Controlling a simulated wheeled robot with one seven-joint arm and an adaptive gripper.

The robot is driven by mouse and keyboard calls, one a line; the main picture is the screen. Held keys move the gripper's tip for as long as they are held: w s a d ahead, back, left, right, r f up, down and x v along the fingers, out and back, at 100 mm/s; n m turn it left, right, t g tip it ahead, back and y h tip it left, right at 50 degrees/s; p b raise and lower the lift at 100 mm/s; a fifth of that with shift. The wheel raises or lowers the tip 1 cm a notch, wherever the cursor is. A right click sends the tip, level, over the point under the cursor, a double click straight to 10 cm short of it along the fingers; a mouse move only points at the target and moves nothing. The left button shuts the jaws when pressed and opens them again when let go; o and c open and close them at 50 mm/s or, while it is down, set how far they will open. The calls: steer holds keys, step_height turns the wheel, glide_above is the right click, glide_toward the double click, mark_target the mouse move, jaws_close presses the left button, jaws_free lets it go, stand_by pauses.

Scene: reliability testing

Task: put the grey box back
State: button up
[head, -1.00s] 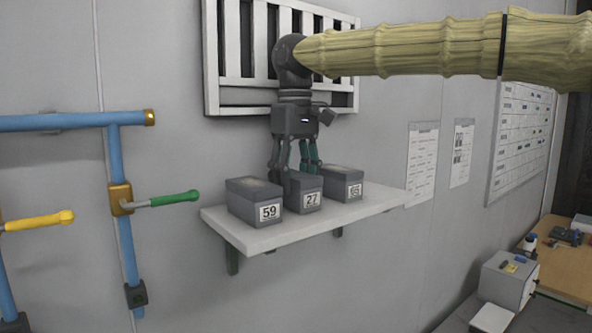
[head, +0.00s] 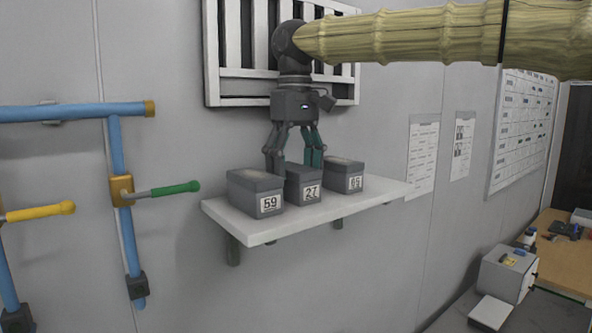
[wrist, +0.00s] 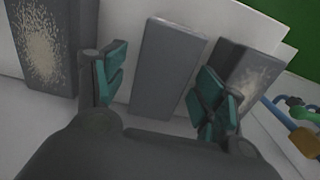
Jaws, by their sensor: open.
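Three grey lidded boxes stand in a row on a white wall shelf (head: 262,235). The box labelled 59 (head: 256,194) is at the left, the box labelled 27 (head: 304,187) in the middle, and a third box (head: 343,177), its number hard to read, at the right. My gripper (head: 293,160) is open and empty, pointing down just above the box labelled 27. In the wrist view, the plain top of this middle box (wrist: 168,68) shows between the teal-padded fingers (wrist: 162,92). The speckled tops of its neighbours (wrist: 40,38) lie on either side.
A white slatted vent (head: 235,45) is on the wall behind my gripper. Blue pipes (head: 119,165) with a green-handled lever (head: 175,188) and a yellow-handled lever (head: 42,211) are at the left. A bench (head: 560,262) with small items is at the lower right.

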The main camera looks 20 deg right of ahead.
mark_target(295, 167)
step_height(295, 167, up, 11)
steer(key=b, duration=0.3)
steer(key=shift+a+r, duration=0.1)
stand_by(0.4)
